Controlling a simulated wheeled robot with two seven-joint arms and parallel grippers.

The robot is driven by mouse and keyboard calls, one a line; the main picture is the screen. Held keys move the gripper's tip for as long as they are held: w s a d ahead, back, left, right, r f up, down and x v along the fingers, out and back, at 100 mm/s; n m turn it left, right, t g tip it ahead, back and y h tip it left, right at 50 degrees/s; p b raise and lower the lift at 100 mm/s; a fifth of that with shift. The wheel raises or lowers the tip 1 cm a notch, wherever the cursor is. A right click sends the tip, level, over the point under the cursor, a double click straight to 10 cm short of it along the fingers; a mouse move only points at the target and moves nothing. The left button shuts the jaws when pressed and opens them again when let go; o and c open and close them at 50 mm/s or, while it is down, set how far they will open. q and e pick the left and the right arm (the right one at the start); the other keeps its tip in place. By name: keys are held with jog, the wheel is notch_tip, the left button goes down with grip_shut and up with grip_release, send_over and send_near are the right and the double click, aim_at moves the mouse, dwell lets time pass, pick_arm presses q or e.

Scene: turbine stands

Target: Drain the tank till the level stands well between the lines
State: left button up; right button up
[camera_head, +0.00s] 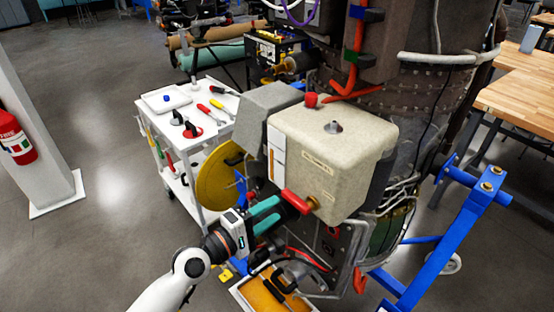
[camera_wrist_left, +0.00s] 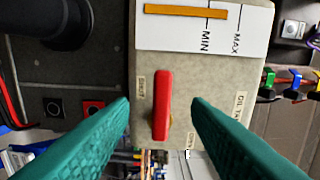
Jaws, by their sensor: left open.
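The tank (camera_head: 335,150) is a beige box on the engine stand, with a red cap on top. Its white gauge plate shows in the left wrist view (camera_wrist_left: 185,38), lying sideways. The orange level bar (camera_wrist_left: 185,11) passes the MIN mark and ends just short of the MAX label. A red valve lever (camera_head: 298,201) sits low on the tank face; it also shows in the left wrist view (camera_wrist_left: 161,105). My left gripper (camera_head: 283,209) is open, its teal fingers pointing at the lever, one to each side in the wrist view (camera_wrist_left: 160,112). No contact shows. My right gripper is out of view.
An orange tray (camera_head: 247,292) lies below the tank, beside hoses. A white tool cart (camera_head: 205,100) stands behind left, with a yellow disc (camera_head: 218,175) near it. Blue stand beams (camera_head: 465,235) are at right.

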pick_arm(q)
jog(key=v, duration=0.4)
jog(key=shift+s+a+b, duration=0.1)
jog(key=shift+s+b, duration=0.05)
jog(key=shift+b, duration=0.15)
jog(key=shift+f, duration=0.1)
jog(key=w+a+f+y, duration=0.1)
jog(key=a+f+y, duration=0.25)
jog(key=f, duration=0.65)
jog(key=w+a+f+y, duration=0.1)
jog(key=a+f+y, duration=0.25)
jog(key=f, duration=0.65)
jog(key=s+a+f+m+g+y, duration=0.1)
jog(key=s+a+f+m+g, duration=0.2)
jog(key=f, duration=0.5)
jog(key=s+a+f+y, duration=0.2)
jog(key=s+a+f, duration=0.15)
jog(key=f, duration=0.55)
jog(key=s+a+f+m+g+y, duration=0.2)
jog(key=s+a+f+m+g, duration=0.15)
jog(key=s+f, duration=1.05)
jog(key=s+f+m+g, duration=0.2)
jog(key=s+f, duration=0.1)
jog(key=s, duration=0.8)
jog(key=s+a+f+m+g+y, duration=0.1)
jog(key=s+f+m+g, duration=0.1)
jog(key=s, duration=0.9)
jog(key=shift+s+a+f+m+y+b, duration=0.3)
jog(key=shift+s+f+m+b, duration=0.15)
jog(key=shift+f, duration=0.4)
